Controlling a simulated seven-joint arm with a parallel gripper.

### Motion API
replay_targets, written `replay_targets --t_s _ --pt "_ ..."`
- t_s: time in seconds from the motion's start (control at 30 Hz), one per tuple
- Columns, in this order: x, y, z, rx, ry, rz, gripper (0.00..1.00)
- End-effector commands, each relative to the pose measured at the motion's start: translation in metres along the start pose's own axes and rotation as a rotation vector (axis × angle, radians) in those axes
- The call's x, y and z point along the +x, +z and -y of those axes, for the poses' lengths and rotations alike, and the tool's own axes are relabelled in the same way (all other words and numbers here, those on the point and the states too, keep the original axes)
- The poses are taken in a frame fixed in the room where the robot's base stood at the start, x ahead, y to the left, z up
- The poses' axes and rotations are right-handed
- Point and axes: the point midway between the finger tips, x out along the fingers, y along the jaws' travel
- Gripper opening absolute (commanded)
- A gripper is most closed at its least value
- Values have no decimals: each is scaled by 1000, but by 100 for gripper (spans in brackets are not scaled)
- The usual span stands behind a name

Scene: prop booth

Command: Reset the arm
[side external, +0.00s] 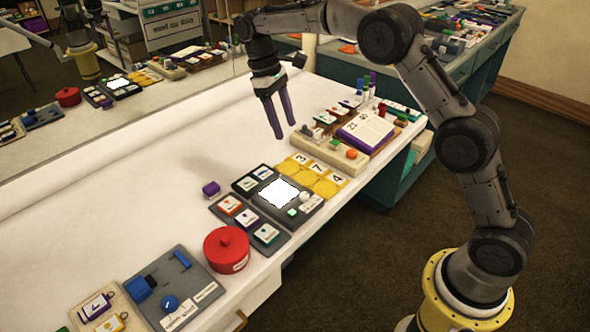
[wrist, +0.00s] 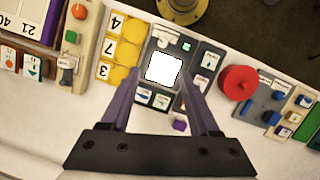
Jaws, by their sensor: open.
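My gripper (side external: 279,116) is open and empty, with two purple fingers pointing down above the white table (side external: 120,175). In the side external view it hangs behind the yellow number tiles and apart from every object. In the wrist view the gripper (wrist: 155,92) spans part of the dark panel with its bright white square; nothing is between the fingers that I can see touching them.
Below are a dark panel with a white square (side external: 278,193), yellow number tiles (side external: 325,187), a red lidded pot (side external: 226,250), a purple block (side external: 211,188) and a calendar book (side external: 366,131). A mirror behind reflects the table. The table's left middle is clear.

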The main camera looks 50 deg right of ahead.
Motion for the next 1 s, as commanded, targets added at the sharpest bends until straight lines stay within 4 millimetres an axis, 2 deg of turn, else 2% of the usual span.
replay_targets --t_s 0.03,0.2,0.33,0.5,0.67,0.77,0.87,1.0 --pt "-24 17 1 6 7 -38 62" --pt "-73 75 8 23 22 -145 62" --pt "-96 120 17 41 32 -231 62" --pt "-108 180 30 70 44 -343 62" --pt "-103 232 45 102 50 -451 62" --pt "-91 262 54 125 51 -519 62" --pt "-73 288 64 149 50 -585 62" --pt "-35 317 78 189 42 -672 62"
